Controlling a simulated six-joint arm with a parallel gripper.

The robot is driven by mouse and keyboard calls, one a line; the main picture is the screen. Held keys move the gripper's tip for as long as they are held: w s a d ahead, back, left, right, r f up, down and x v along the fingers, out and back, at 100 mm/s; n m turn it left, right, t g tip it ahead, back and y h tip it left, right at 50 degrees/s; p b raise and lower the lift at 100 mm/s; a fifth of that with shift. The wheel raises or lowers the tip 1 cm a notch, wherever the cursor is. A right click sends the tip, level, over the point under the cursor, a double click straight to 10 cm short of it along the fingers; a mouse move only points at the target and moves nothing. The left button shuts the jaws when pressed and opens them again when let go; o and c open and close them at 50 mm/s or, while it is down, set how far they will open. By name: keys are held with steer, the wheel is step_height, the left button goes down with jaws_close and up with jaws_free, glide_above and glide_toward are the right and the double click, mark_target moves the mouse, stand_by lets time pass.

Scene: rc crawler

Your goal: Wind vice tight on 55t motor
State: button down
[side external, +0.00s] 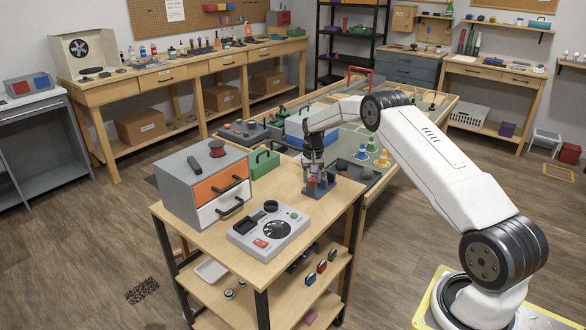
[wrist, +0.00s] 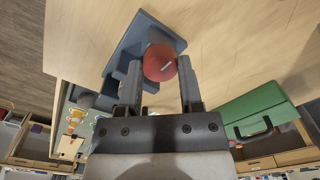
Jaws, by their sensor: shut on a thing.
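The blue-grey vice (side external: 320,187) stands on the wooden cart top, under my gripper (side external: 311,172). In the wrist view its blue-grey body (wrist: 142,32) lies beyond my fingers, with a round red knob (wrist: 160,62) in front of it. My gripper (wrist: 161,72) has one finger on each side of the red knob and is shut on it. I cannot make out the 55t motor; the knob, fingers and arm cover much of the vice.
A drawer unit (side external: 203,185) with orange and white fronts stands left on the cart. A grey device with a round dial (side external: 268,231) lies in front. A green case (side external: 263,161) stands behind; it also shows in the wrist view (wrist: 253,108). The cart's right front corner is bare.

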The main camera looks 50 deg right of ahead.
steer(key=shift+m, duration=1.4)
steer(key=shift+m, duration=1.5)
steer(key=shift+m, duration=1.5)
